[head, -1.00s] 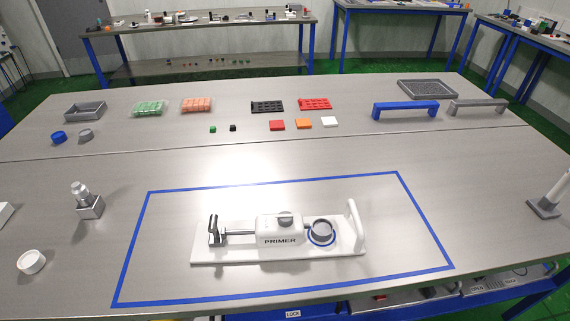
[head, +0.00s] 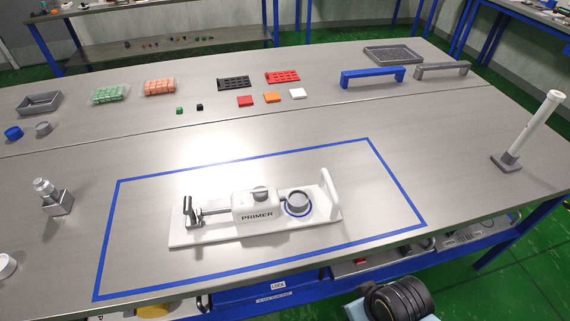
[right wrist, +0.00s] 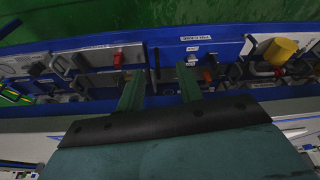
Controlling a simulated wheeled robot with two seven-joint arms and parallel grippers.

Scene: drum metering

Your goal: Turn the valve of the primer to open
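The primer (head: 258,214) is a white body lettered PRIMER on a white base plate, inside a blue taped rectangle on the table. A grey knob sits on top of it. A metal rod runs left to an upright dark metal handle (head: 188,209). My left gripper is out of view.
A metal fitting (head: 52,197) stands left of the tape, and a white post on a grey foot (head: 527,130) stands right. Trays, coloured tiles and a blue handle (head: 373,76) lie at the back. The table around the primer is clear.

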